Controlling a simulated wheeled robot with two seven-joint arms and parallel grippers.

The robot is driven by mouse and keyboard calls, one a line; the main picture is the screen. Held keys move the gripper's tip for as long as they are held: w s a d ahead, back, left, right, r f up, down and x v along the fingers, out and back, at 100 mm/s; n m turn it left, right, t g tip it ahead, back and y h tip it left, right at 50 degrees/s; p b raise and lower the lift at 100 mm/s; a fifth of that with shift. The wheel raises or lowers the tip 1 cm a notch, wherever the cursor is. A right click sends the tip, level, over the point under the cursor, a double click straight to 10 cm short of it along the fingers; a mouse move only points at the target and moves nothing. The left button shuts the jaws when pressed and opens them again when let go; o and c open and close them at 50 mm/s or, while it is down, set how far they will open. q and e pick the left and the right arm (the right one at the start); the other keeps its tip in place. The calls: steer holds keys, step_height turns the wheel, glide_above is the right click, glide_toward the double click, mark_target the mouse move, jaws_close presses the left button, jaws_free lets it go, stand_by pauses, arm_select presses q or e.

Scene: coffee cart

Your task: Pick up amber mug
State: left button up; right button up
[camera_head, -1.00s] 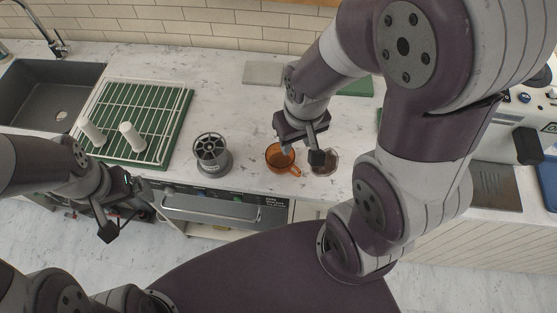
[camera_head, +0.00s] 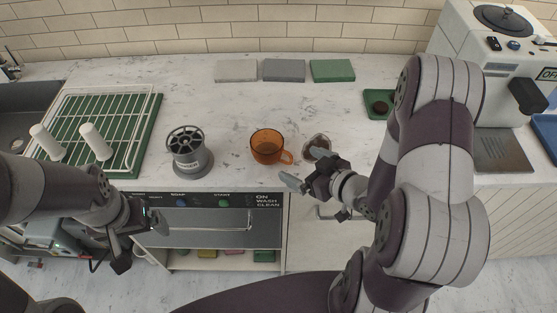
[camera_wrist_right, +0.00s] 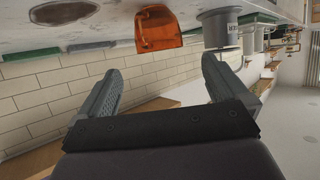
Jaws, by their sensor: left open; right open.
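The amber mug (camera_head: 266,146) stands upright on the marble counter near its front edge, with its handle toward the lower right. It is translucent orange and also shows in the right wrist view (camera_wrist_right: 158,30), upside down near the top. My right gripper (camera_head: 305,167) is open and empty, just right of and in front of the mug, apart from it. In the right wrist view my right gripper (camera_wrist_right: 160,85) has its two fingers spread with nothing between them. My left gripper (camera_head: 135,240) is open, low at the left in front of the dishwasher, far from the mug.
A grey cylinder (camera_head: 188,155) stands left of the mug. A small round brown-filled dish (camera_head: 316,146) sits close right of it, near my right gripper. Coloured blocks (camera_head: 284,70) lie behind; the counter between is clear.

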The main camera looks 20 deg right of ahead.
mark_target(278, 152)
steer(key=x, duration=0.7)
steer(key=shift+w+r, duration=0.1)
steer(key=shift+r, duration=0.1)
steer(key=p+x, duration=0.1)
steer(key=x, duration=0.4)
steer(key=shift+d+f+p, duration=0.1)
steer(key=shift+p, duration=0.25)
steer(key=shift+w+f, duration=0.2)
steer(key=shift+w, duration=0.15)
steer(key=shift+s, duration=0.1)
steer(key=c, duration=0.8)
